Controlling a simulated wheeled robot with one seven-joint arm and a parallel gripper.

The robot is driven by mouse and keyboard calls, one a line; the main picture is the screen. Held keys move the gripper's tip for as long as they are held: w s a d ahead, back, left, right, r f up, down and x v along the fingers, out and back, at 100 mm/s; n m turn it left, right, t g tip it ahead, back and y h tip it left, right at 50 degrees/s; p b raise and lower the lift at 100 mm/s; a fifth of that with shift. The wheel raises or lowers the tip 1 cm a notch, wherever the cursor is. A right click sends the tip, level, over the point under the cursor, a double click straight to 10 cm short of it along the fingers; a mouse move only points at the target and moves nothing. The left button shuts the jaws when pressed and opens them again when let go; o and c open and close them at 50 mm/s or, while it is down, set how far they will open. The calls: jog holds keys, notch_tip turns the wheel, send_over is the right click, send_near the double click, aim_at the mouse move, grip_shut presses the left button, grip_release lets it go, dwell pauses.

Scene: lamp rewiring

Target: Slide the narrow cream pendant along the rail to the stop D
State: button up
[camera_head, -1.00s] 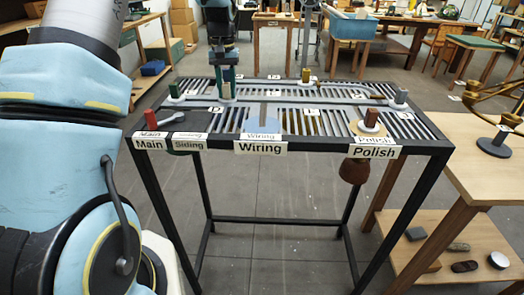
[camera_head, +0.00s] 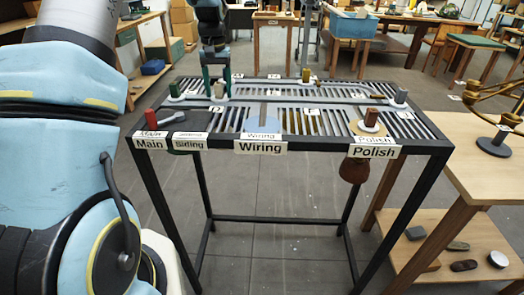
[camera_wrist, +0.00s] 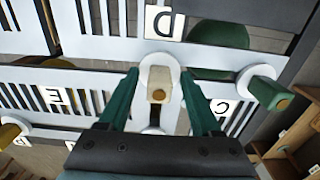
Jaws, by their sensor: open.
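The cream pendant's block-like top (camera_head: 219,90) stands on the rail at the left half of the rack. In the wrist view the cream block (camera_wrist: 158,91) sits on a pale round-ended plate, close to the stop label D (camera_wrist: 163,23). My gripper (camera_head: 216,92) is open, with one green finger on each side of the block; in the wrist view (camera_wrist: 158,84) gaps show between fingers and block. Whatever hangs below the cream top is hidden by the rack.
A green block on a white disc (camera_head: 174,90) stands close to the left. Label C (camera_wrist: 220,106) and label E (camera_wrist: 53,98) flank the cream block. A yellow peg (camera_head: 305,75), a brown block (camera_head: 371,117) and a grey block (camera_head: 401,96) stand farther right.

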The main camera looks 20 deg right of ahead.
notch_tip(320, 180, up, 9)
jog(key=b, duration=0.3)
jog(key=shift+r, duration=0.9)
